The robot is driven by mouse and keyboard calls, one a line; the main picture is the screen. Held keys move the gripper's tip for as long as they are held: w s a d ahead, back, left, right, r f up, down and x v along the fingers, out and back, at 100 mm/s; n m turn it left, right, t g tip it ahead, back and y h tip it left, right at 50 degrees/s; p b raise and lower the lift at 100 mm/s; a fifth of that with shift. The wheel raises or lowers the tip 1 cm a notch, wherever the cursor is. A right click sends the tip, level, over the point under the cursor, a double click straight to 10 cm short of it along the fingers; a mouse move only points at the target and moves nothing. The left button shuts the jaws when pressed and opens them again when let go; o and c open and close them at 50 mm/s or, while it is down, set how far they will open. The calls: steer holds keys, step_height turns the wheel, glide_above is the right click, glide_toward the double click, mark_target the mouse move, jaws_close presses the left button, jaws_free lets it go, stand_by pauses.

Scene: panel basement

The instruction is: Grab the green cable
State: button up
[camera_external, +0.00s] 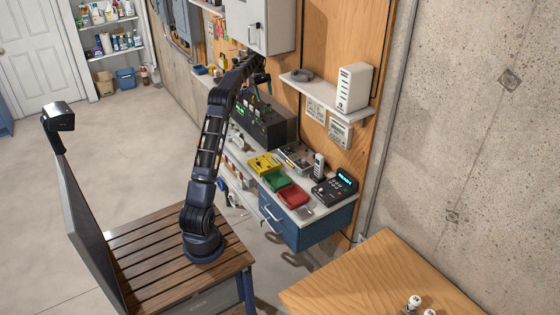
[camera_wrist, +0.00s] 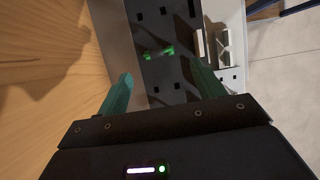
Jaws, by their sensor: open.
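In the wrist view, a small bright green piece (camera_wrist: 152,53) lies across a dark panel with square holes (camera_wrist: 152,18), near the picture's middle. It looks like part of the green cable, with a second green bit close to its right; how the two join is too small to tell. My gripper (camera_wrist: 159,70) is open, its two greenish fingers spread apart and nothing between them. The green piece lies beyond the fingertips, between them in the picture. In the external view, my arm reaches up to the wall beneath a grey cabinet, and the cable is not clearly seen there.
The grey cabinet (camera_external: 262,22) hangs close to my arm's end. A dark equipment box (camera_external: 265,128) stands on the bench below. White handle-like parts (camera_wrist: 224,42) stick out at the panel's right. A wooden wall (camera_wrist: 50,70) is at the left.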

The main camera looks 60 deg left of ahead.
steer(key=shift+x, duration=3.35)
steer(key=shift+w+d+r, duration=0.1)
steer(key=shift+w+d, duration=0.1)
steer(key=c, duration=1)
